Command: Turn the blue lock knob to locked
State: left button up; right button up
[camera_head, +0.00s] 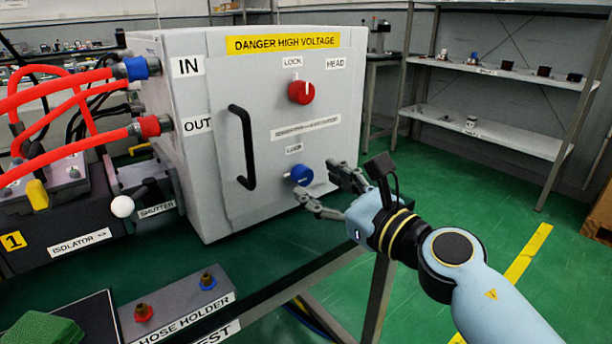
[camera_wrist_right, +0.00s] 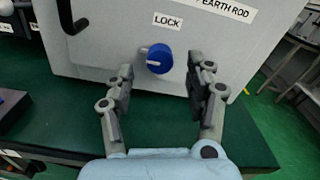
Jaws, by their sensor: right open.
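The blue lock knob (camera_head: 300,175) is low on the front of the grey cabinet (camera_head: 220,200), under a small label. In the right wrist view the blue knob (camera_wrist_right: 159,59) sits under a LOCK label (camera_wrist_right: 167,20), with its pale pointer bar toward the left. My right gripper (camera_head: 324,189) is open just in front of the knob. In the right wrist view its fingers (camera_wrist_right: 163,82) stand on either side of the knob, apart from it. My left gripper is not in view.
A red knob (camera_head: 301,91) is higher on the cabinet, and a black handle (camera_head: 243,147) is left of the blue knob. Red hoses (camera_head: 65,145) plug into the left side. A hose holder (camera_head: 185,305) is at the table's front. Shelves (camera_head: 490,130) stand at the right.

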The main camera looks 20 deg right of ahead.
aim_at(306, 177)
jog(key=shift+x, duration=2.3)
grip_shut()
